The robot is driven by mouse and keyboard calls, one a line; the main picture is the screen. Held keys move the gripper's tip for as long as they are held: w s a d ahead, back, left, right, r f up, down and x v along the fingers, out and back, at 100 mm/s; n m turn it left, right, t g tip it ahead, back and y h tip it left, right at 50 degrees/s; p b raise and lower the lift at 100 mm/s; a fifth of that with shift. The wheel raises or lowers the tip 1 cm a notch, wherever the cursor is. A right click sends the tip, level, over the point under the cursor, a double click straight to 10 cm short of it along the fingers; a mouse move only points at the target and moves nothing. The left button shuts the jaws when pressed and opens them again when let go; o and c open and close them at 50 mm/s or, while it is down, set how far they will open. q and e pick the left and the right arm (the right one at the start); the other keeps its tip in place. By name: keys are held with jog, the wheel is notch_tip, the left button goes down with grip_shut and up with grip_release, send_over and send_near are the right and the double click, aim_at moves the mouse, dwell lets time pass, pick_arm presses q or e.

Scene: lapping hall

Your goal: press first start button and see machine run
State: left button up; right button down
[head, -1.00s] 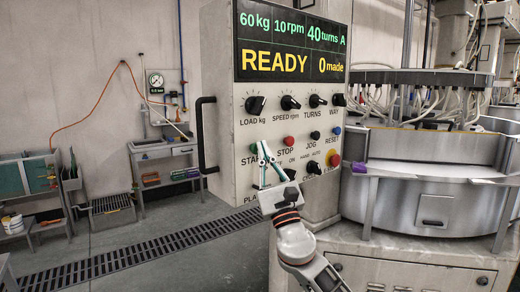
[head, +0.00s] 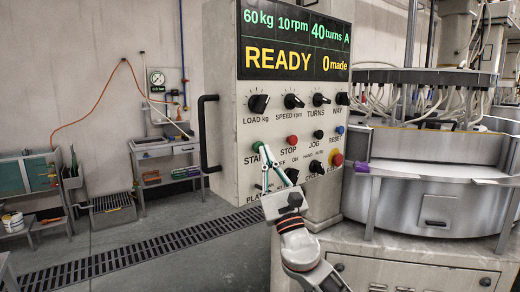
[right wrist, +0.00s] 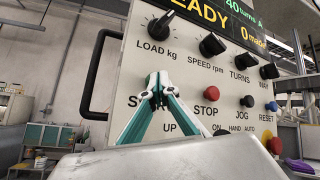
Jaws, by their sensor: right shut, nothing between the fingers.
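The machine's panel (head: 222,130) carries a green start button (head: 257,147), labelled START, at the left of the button row. A red STOP button (head: 292,141) is to its right. The display (head: 294,40) reads READY and 0 made, with 60 kg, 10 rpm and 40 turns A. My right gripper (head: 265,148) is shut and empty, its fingertips pointing up at the panel beside the start button. In the right wrist view the shut fingertips (right wrist: 158,82) cover the start button and part of its label. I cannot tell whether they touch the panel. My left gripper is not in view.
Knobs (head: 258,103) line the panel above the buttons. A red emergency-type button (head: 337,159) sits lower right, with selector switches beside it. A black handle (head: 203,133) sticks out at the panel's left edge. The lapping machine (head: 430,205) stands at right.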

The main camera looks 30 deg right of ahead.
jog(key=shift+s, duration=0.15)
jog(key=shift+s+d+r+p, duration=0.1)
jog(key=shift+s+d+p, duration=0.15)
jog(key=shift+s, duration=0.5)
jog(key=shift+s+d+p, duration=0.1)
jog(key=shift+s+p, duration=0.1)
jog(key=shift+s, duration=0.55)
jog(key=shift+s+d, duration=0.15)
jog(key=shift+s, duration=0.85)
